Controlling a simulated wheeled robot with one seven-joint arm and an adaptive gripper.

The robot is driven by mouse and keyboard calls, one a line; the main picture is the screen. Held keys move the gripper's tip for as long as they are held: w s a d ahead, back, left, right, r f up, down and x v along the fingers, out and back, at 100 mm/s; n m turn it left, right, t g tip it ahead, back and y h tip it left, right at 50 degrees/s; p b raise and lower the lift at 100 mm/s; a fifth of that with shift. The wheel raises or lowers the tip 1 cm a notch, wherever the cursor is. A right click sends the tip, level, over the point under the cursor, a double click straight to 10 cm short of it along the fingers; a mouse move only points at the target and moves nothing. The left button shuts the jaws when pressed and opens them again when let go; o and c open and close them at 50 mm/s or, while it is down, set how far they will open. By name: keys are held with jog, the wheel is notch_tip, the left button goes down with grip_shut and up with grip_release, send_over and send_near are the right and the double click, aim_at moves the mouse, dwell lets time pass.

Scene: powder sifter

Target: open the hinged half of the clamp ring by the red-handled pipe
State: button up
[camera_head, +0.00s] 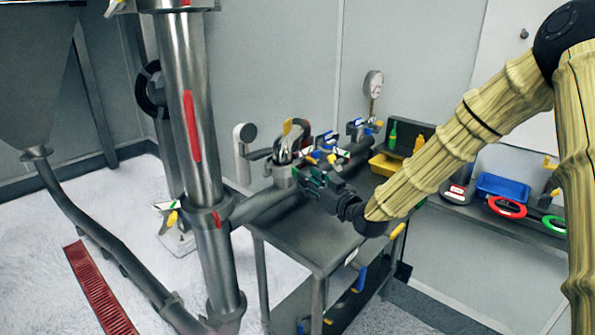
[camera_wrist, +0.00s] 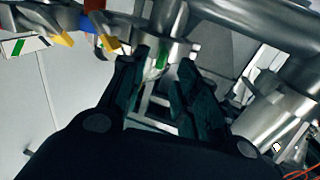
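A thick vertical steel pipe (camera_head: 185,90) with a long red handle (camera_head: 192,125) stands left of the table. A clamp ring (camera_head: 207,217) circles it low down, with a small red mark on its front and a yellow lever (camera_head: 171,221) and green-and-white tag at its left. My gripper (camera_head: 303,176) is over the table, right of this pipe and apart from it, beside a small steel vessel. In the wrist view my gripper (camera_wrist: 163,66) has its fingers spread. A metal part with a green mark (camera_wrist: 162,55) shows beyond the gap; I cannot tell if anything touches.
The steel table (camera_head: 300,235) carries the small vessel (camera_head: 282,172) and several fittings with yellow and blue levers. A gauge (camera_head: 373,84) rises behind. A blue tray (camera_head: 502,187) and a red ring (camera_head: 507,207) lie on the right shelf. A lower pipe (camera_head: 85,228) runs across the left floor.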

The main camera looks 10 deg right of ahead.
aim_at(298, 170)
jog(key=p+x, duration=0.1)
jog(key=x, duration=0.5)
jog(key=shift+f, duration=0.15)
jog(key=shift+c, duration=0.4)
grip_shut()
jog(key=shift+s, duration=0.1)
